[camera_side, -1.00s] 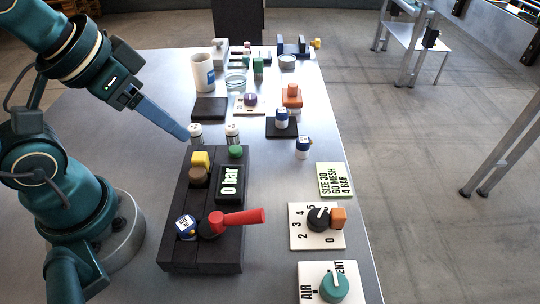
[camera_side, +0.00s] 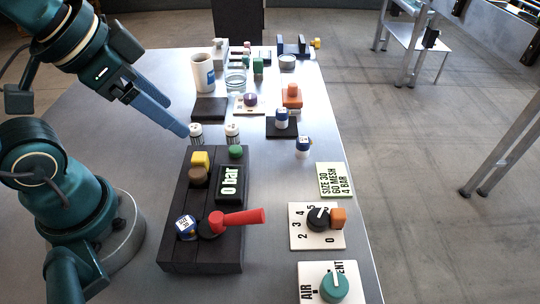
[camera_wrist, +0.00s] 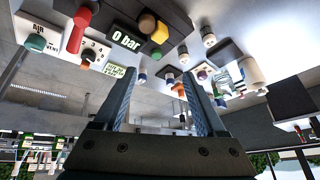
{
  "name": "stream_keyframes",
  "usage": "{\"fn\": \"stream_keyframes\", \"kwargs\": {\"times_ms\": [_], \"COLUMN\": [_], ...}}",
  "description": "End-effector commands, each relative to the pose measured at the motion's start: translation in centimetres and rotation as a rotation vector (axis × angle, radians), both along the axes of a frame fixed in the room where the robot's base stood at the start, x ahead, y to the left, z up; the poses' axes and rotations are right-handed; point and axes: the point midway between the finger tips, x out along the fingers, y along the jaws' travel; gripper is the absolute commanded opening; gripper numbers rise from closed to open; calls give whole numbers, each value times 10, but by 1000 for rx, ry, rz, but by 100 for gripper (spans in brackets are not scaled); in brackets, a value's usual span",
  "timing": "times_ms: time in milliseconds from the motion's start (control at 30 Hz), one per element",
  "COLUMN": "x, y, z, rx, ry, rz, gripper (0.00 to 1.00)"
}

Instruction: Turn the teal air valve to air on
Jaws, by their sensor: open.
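The teal air valve (camera_side: 334,287) is a round knob on a white plate (camera_side: 312,270) at the near right edge of the table. The plate reads AIR on the left and, partly hidden, VENT on the right. A white line on the knob points to the back of the table, not at the AIR lettering. The knob also shows in the wrist view (camera_wrist: 35,42) at the upper left. My gripper (camera_side: 186,132) is open and empty above the left part of the table, far from the valve; its two fingers (camera_wrist: 160,95) stand apart in the wrist view.
A black block (camera_side: 196,253) with a red lever (camera_side: 240,217) and a "0 bar" display (camera_side: 232,183) lies between my gripper and the valve. A numbered dial (camera_side: 318,218) with an orange block (camera_side: 338,217) sits behind the valve. Several small containers stand farther back.

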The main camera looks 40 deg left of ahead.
Motion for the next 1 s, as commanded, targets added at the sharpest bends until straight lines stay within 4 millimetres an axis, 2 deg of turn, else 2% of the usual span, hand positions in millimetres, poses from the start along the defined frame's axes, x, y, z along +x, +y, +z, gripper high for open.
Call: {"fn": "stream_keyframes", "kwargs": {"times_ms": [100,267,400,533,767,867,1000], "x": [17,42,66,85,101,99,85], "y": [-6,-27,-55,-90,-162,-196,-240], "z": [23,45,55,55,29,9,-26], "rx": [71,163,238,297,382,412,442], "ry": [0,31,63,94,151,178,224], "rz": [-164,-435,-695,-933,-1323,-1478,-1659], "gripper": [74,74,74,74,74,74,74]}}
